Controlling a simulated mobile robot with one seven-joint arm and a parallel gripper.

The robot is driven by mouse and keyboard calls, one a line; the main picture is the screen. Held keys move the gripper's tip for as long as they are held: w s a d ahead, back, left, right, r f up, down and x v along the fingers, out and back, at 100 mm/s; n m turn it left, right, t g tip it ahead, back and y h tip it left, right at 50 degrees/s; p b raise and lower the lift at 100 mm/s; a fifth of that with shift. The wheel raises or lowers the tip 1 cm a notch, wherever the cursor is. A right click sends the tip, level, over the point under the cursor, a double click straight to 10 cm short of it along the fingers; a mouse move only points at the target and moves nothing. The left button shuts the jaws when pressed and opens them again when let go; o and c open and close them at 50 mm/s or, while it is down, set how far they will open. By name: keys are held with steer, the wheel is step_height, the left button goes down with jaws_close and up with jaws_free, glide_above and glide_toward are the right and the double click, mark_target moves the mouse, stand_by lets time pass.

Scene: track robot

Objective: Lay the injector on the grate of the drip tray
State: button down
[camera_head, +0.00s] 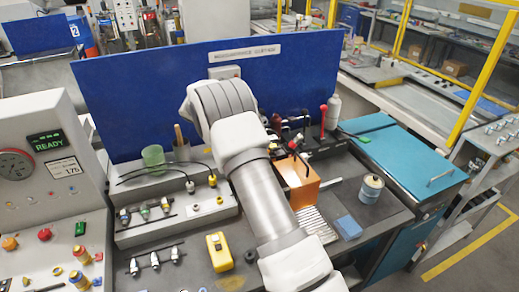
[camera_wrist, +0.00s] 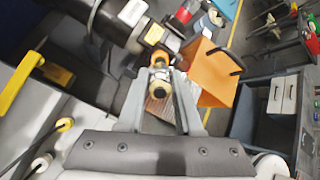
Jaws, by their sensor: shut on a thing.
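In the wrist view my gripper (camera_wrist: 161,100) is shut on the injector (camera_wrist: 160,88), a short yellowish and metallic part held between the fingertips. The drip tray's slatted grate (camera_head: 316,224) shows in the head view to the right of my forearm, partly covered by it. In the wrist view a small slatted patch, seemingly the grate (camera_wrist: 155,110), shows between and below the fingers. The gap between injector and grate cannot be judged. My arm hides the gripper and injector in the head view.
An orange angled panel (camera_head: 297,182) stands behind the grate and close right of the fingers in the wrist view (camera_wrist: 208,75). A dark machine (camera_wrist: 130,30) is close ahead. A can (camera_head: 371,188), blue cloth (camera_head: 347,227) and yellow meter (camera_head: 219,251) lie around.

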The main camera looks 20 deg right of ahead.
steer(key=shift+a+r, duration=0.25)
